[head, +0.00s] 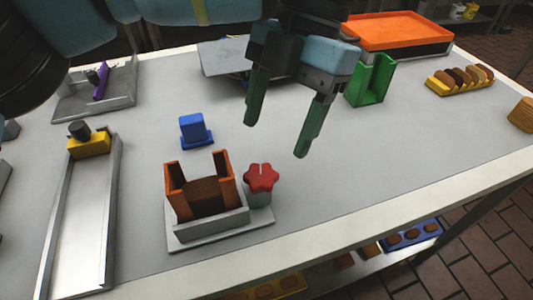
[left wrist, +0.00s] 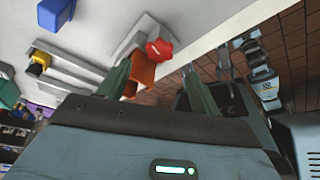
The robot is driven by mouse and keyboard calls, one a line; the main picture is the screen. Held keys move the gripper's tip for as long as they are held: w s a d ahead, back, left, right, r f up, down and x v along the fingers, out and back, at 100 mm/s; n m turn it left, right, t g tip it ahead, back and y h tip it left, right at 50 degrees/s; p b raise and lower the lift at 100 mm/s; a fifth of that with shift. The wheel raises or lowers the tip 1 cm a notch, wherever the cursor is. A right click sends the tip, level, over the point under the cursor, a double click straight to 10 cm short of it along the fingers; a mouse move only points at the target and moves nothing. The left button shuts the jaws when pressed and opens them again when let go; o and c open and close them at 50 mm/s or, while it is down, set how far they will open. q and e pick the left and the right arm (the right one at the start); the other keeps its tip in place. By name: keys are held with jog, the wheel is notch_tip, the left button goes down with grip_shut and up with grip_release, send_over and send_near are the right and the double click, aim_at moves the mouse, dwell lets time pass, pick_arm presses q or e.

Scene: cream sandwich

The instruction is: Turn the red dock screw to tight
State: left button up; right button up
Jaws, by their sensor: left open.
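The red dock screw (head: 261,178) is a lobed red knob on a grey post at the right side of a grey dock (head: 215,229). The dock holds an orange-brown holder (head: 180,201) with a dark brown piece (head: 203,194) between its walls. My left gripper (head: 276,140) is open and empty, above the table and behind the screw. In the left wrist view the red screw (left wrist: 159,49) shows just beyond the fingers, right of the left fingertip and next to the orange holder (left wrist: 140,72). My right gripper is not in view.
A blue block (head: 193,128) stands behind the dock. A metal channel with a yellow block (head: 89,146) lies at left. A green holder (head: 372,80), an orange tray (head: 398,31) and a yellow rack of brown pieces (head: 460,81) stand at right. The table's right-hand middle is clear.

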aim_at(262, 174)
pick_arm(q)
jog(key=b+x, duration=0.1)
jog(key=x, duration=0.4)
jog(key=shift+f, duration=0.35)
jog(key=shift+a+f, duration=0.15)
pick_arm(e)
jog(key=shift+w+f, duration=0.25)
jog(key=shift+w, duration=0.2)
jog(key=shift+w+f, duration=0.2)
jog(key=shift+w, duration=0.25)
pick_arm(q)
jog(key=c, duration=1)
jog(key=shift+o, duration=0.2)
jog(key=shift+s, duration=0.1)
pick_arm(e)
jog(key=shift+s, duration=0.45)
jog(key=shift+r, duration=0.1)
